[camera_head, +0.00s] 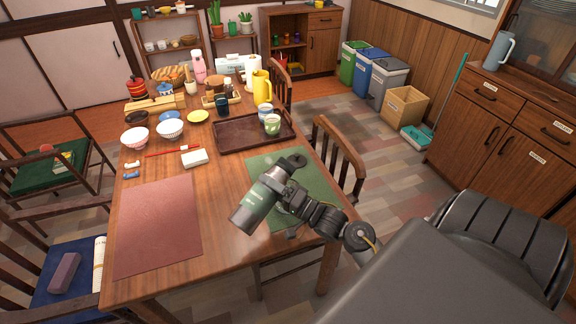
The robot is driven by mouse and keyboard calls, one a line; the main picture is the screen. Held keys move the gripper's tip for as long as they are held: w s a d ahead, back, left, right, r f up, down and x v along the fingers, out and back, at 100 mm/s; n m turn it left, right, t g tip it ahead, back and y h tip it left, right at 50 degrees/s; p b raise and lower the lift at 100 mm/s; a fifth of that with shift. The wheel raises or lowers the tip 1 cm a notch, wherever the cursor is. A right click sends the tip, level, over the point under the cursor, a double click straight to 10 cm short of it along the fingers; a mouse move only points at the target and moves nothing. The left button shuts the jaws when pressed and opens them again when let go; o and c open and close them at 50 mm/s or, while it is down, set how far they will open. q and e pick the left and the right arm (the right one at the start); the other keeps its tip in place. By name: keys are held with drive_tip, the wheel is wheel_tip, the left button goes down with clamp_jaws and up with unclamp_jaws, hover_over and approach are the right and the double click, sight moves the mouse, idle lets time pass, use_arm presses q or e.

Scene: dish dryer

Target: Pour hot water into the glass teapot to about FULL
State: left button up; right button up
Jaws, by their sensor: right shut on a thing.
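My right gripper (287,192) reaches in from the lower right, above the green placemat (260,159). It appears shut on a tilted grey-green cylindrical flask (258,204) with a pale label. Its wide end points down to the left and its dark end lies up to the right, near the mat's far edge. The arm and flask cover much of the mat. I cannot pick out the glass teapot, and no water shows. My left gripper is not in view.
A dark red placemat (158,225) lies left on the wooden table. A brown tray (236,138) holds cups (272,125) at its right end. A chair (339,160) adjoins the right edge.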

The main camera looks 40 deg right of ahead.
drive_tip(key=shift+w+d+r+m+h+p, duration=0.25)
drive_tip(key=shift+d+r+m+p, duration=0.35)
drive_tip(key=shift+m+p, duration=0.7)
idle(2.6)
drive_tip(key=shift+d+f+m+t+h+p, duration=0.25)
drive_tip(key=shift+f+m+h+p, duration=0.2)
drive_tip(key=shift+m+p, duration=0.6)
idle(3.0)
